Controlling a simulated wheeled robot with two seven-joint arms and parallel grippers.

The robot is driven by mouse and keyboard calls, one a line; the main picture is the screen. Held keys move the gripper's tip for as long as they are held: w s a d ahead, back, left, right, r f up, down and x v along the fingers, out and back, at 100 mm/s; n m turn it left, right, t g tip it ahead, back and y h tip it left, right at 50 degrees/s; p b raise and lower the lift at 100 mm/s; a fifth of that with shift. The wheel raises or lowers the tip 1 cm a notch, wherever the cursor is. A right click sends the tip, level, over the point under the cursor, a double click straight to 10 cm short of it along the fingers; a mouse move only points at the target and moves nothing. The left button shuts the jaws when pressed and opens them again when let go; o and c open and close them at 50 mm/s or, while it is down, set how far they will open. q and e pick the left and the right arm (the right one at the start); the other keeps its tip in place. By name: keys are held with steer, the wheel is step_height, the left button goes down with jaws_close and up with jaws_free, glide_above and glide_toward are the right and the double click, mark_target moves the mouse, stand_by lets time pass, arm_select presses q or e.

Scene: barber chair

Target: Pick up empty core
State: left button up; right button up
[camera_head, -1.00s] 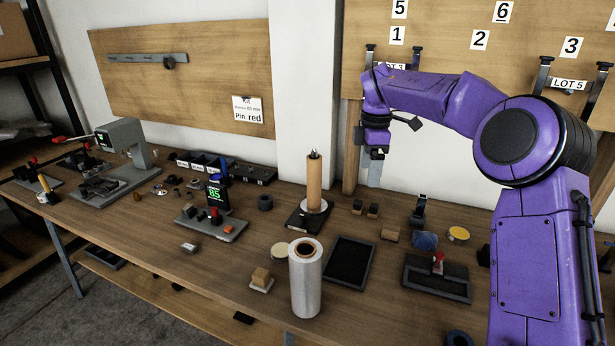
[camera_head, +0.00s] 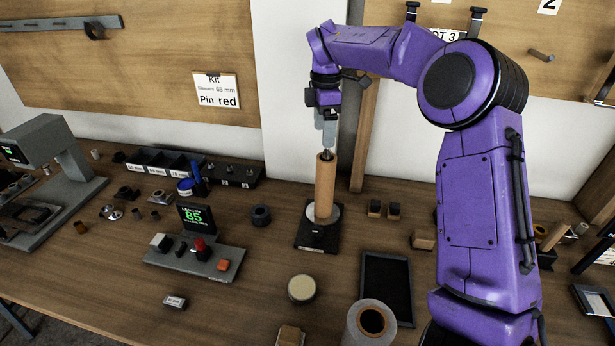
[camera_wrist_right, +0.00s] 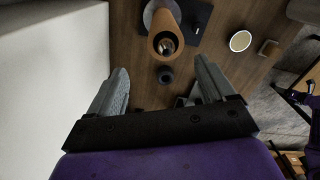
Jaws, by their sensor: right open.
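The empty core (camera_head: 325,188) is a brown cardboard tube. It stands upright on a spindle with a black base (camera_head: 310,238) and a pale disc, and the spindle tip shows at its top. The core also shows in the right wrist view (camera_wrist_right: 172,22), seen from above, beyond the fingers. My right gripper (camera_head: 327,138) points down just above the core's top in the head view. In the right wrist view its two fingers (camera_wrist_right: 160,75) are spread apart with nothing between them. My left gripper is not in view.
A wrapped roll (camera_head: 370,325) and a black tray (camera_head: 388,285) stand nearer the front. A device with a green display (camera_head: 197,217) is left of the core. A dark ring (camera_head: 261,215) lies beside the base. The wall and a wooden post are close behind.

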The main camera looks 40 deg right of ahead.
mark_target(327, 161)
steer(key=f, duration=0.3)
steer(key=shift+s+a, duration=0.15)
steer(key=shift+s, duration=0.2)
steer(key=f+p, duration=0.1)
steer(key=f, duration=0.1)
steer(key=f+p, duration=0.1)
steer(key=f, duration=0.3)
steer(key=shift+w+d+f+p, duration=0.1)
steer(key=shift+d+f+p, duration=0.15)
steer(key=shift+f+p, duration=0.15)
steer(key=shift+s+r, duration=0.2)
steer(key=shift+s, duration=0.25)
steer(key=shift+s+r, duration=0.1)
steer(key=shift+s, duration=0.05)
steer(key=c, duration=0.4)
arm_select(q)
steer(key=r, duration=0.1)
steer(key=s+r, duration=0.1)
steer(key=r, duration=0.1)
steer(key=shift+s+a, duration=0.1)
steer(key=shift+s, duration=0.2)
arm_select(e)
steer(key=c, duration=1)
